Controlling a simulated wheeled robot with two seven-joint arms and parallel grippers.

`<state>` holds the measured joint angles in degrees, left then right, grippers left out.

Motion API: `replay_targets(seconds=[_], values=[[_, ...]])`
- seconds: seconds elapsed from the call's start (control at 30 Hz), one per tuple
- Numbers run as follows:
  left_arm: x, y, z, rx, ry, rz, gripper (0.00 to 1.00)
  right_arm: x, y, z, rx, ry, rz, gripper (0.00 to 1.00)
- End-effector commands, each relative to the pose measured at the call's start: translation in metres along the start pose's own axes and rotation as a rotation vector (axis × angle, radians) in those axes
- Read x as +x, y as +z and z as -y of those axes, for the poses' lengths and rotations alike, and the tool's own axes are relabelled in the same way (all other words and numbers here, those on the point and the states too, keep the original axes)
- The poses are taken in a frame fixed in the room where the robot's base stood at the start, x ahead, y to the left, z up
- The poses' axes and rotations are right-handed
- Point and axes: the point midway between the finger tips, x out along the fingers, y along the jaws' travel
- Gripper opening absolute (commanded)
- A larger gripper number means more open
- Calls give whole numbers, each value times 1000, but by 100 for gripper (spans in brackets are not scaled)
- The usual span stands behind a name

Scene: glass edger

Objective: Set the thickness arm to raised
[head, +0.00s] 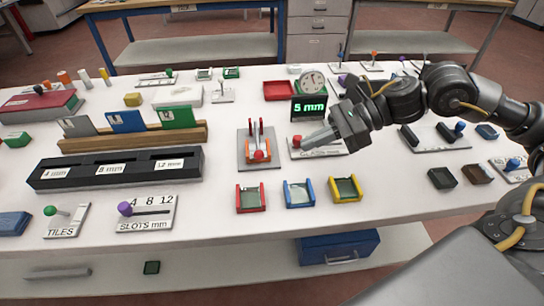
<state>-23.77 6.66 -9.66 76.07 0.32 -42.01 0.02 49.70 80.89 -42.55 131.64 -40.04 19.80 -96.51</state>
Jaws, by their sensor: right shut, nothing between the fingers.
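My right gripper (305,141) reaches in from the right, shut and empty, its tips low over a white labelled plate (335,151). The plate's lettering is partly covered by the gripper. A small red knob (296,142) shows at the fingertips; I cannot tell if they touch it. A black display (309,107) behind reads "5 mm" in green, with a round dial gauge (312,82) behind it. My left gripper is out of view.
Red, blue and yellow trays (299,204) stand in front of the gripper. A black slotted rack (61,179) and a wooden rack (90,145) with coloured panels stand left. Labelled lever plates (151,222) line the front left. Clear white table lies between the racks and the grey fixture.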

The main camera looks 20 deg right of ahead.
Motion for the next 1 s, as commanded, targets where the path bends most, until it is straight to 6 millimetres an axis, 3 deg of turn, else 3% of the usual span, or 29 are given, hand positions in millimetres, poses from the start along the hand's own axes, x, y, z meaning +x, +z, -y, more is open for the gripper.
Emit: replay_targets(seconds=[0.2,0.6,0.67,0.77,1.0], values=[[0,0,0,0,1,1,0,0,1,3,-114,-16,1,0],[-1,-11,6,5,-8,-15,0,4,2,3,-119,-13,2,0],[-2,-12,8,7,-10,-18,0,9,2,3,-119,-13,3,0],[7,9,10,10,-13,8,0,22,4,3,-119,-10,4,0],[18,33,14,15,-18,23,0,65,4,3,-118,-10,4,0]])
